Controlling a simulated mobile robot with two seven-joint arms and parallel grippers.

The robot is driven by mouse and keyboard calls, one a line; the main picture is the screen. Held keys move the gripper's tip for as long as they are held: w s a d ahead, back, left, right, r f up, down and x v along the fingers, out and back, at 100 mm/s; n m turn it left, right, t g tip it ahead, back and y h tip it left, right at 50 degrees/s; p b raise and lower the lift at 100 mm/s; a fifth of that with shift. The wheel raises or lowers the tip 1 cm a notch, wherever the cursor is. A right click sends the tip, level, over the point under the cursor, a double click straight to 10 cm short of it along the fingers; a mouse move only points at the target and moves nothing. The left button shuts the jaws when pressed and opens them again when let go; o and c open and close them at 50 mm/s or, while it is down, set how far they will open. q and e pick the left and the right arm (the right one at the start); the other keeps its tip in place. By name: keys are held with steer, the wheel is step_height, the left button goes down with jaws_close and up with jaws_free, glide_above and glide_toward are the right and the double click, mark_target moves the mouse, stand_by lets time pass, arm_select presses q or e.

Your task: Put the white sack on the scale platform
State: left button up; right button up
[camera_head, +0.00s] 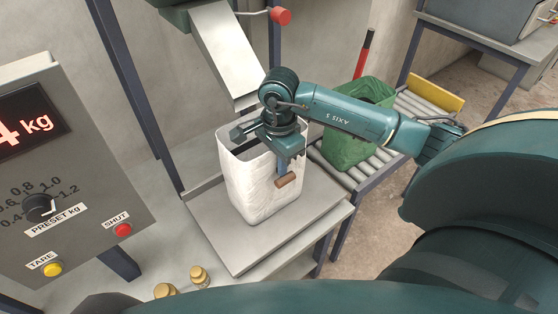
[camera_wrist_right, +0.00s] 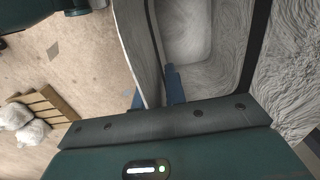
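The white sack (camera_head: 258,190) stands upright and open-topped on the grey scale platform (camera_head: 236,255), below the metal chute. Its base appears to rest on the plate. My right gripper (camera_head: 277,155) is at the sack's upper rim, coming from the right. In the right wrist view the sack's wall (camera_wrist_right: 142,45) passes between the two blue fingertips of the right gripper (camera_wrist_right: 155,92), which look closed on it. A small brown piece shows by the fingertip at the sack's front side. My left gripper is not in view.
A metal chute (camera_head: 227,50) hangs above the sack. A control box (camera_head: 70,190) with a lit kg display stands at left. Brass weights (camera_head: 199,275) lie in front of the platform. A green sack (camera_head: 350,140) sits on a roller conveyor (camera_head: 388,155) at right.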

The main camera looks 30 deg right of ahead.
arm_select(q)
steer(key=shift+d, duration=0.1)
arm_select(e)
steer(key=shift+o, duration=1.2)
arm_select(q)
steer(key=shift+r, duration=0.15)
arm_select(e)
steer(key=shift+r, duration=0.1)
steer(key=shift+r, duration=0.25)
step_height(320, 180, up, 12)
steer(key=shift+f, duration=0.15)
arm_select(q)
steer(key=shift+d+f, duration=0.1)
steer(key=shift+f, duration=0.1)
